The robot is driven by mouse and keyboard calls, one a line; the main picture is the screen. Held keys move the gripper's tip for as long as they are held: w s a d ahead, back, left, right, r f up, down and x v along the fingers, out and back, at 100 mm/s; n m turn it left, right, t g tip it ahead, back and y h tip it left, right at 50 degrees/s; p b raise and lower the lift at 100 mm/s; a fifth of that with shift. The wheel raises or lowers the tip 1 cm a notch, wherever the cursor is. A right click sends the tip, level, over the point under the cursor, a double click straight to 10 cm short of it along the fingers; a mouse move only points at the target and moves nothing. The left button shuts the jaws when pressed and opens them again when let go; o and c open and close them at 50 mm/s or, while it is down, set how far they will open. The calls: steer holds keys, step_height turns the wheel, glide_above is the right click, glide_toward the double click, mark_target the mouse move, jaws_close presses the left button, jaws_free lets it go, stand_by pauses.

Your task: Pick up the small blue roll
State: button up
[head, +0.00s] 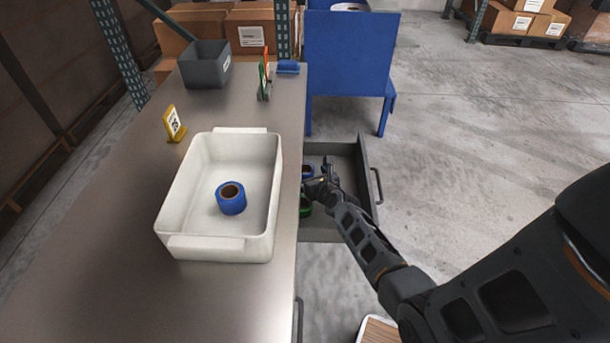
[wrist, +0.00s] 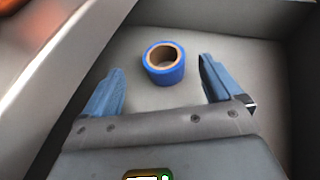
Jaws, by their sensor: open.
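A small blue roll (wrist: 166,76) with a brown core lies on the grey drawer floor in the wrist view. It also shows in the head view (head: 307,171), partly hidden by my gripper. My gripper (head: 318,181) is open and reaches down into the open drawer (head: 343,152). In the wrist view its two blue fingers stand apart on either side of the roll and appear clear of it; the roll lies slightly ahead of the fingertips. Another blue roll (head: 231,204), which looks larger, lies in a white tray (head: 205,247) on the steel table.
A green roll (head: 305,207) is in the drawer, partly hidden. The drawer walls and the table (head: 110,270) edge are close to my gripper. A blue cabinet (head: 345,65) stands behind the drawer. Bare floor (head: 470,130) lies to the right.

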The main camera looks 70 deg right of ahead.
mark_target(308, 172)
steer(key=b+x, duration=0.1)
steer(key=x, duration=0.1)
steer(key=b+x, duration=0.1)
steer(key=x, duration=0.2)
steer(key=shift+s+f+b, duration=0.3)
steer(key=shift+f, duration=0.05)
steer(key=c, duration=1.2)
steer(key=shift+o, duration=0.2)
steer(key=shift+r, duration=0.1)
